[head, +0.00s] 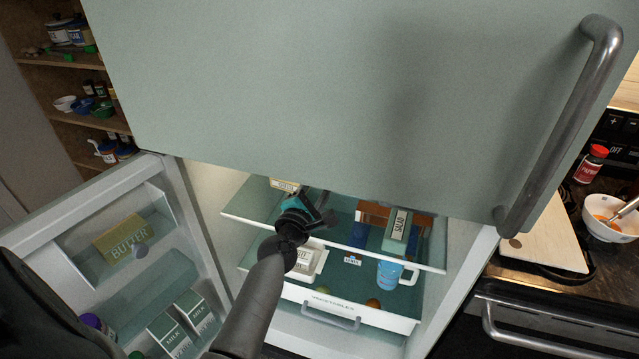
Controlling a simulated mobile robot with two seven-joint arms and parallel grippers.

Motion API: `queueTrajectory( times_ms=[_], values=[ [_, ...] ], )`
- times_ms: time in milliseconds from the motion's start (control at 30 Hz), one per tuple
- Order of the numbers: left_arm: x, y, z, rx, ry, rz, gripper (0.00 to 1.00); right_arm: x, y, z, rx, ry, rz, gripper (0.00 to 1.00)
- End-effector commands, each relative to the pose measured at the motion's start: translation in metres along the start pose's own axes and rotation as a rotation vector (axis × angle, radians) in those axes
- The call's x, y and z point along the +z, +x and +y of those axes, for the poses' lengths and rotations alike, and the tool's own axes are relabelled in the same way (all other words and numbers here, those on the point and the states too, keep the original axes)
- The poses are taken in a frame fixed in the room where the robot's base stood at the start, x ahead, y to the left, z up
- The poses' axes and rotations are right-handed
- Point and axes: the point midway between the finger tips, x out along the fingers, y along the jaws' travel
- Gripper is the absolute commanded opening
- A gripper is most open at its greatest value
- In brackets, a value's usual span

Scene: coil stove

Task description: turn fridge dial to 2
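The fridge's lower compartment (235,214) is open below a pale green upper door. I cannot make out the dial or its numbers. My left gripper (326,207) reaches into the compartment at the upper shelf, just under the upper door's lower edge. Its fingers look spread, with nothing seen between them. The gripper and the upper door hide part of the fridge's inside. My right gripper is not in view.
The upper door (330,90) with its long handle (565,125) overhangs the opening. The open lower door (45,235) at left holds butter (122,238) and milk cartons (170,333).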

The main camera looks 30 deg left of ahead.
Motion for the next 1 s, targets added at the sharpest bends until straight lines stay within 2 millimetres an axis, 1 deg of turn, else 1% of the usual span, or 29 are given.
queueTrajectory(
  times_ms=[33, 167, 400, 533, 667, 1000],
  values=[
    [0.000, 0.000, 0.000, 0.000, 0.000, 0.000, 0.59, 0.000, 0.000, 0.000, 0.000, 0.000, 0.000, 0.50],
    [0.000, 0.000, 0.000, 0.000, 0.001, 0.000, 0.73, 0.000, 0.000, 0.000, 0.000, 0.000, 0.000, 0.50],
    [0.000, 0.000, 0.000, 0.000, 0.001, 0.000, 0.73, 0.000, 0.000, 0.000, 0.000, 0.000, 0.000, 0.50],
    [-0.001, -0.006, -0.001, -0.001, 0.001, 0.001, 0.73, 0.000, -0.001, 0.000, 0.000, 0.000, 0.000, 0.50],
    [-0.001, -0.022, -0.001, -0.001, 0.001, 0.002, 0.73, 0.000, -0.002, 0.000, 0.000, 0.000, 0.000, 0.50],
    [-0.001, -0.081, -0.001, -0.002, 0.002, 0.002, 0.73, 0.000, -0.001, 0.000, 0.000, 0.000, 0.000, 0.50]
  ],
)
